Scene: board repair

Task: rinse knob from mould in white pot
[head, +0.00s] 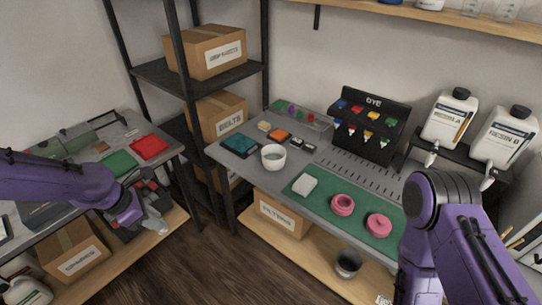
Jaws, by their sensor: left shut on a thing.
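The white pot (273,156) stands upright and open near the front left of the grey workbench. Two round pink moulds (342,204) (378,224) lie on the green mat, right of the pot. My left gripper (158,222) is at the left, well away from the pot and moulds, in front of the side bench. It is shut on a small pale thing at its fingertips, too small to identify as the knob. My right arm comes in at the lower right; its gripper is out of view.
A white block (305,185) lies on the green mat (325,188). A dye rack (368,125) and resin bottles (449,116) stand at the back. Black shelving (160,75) stands between the benches.

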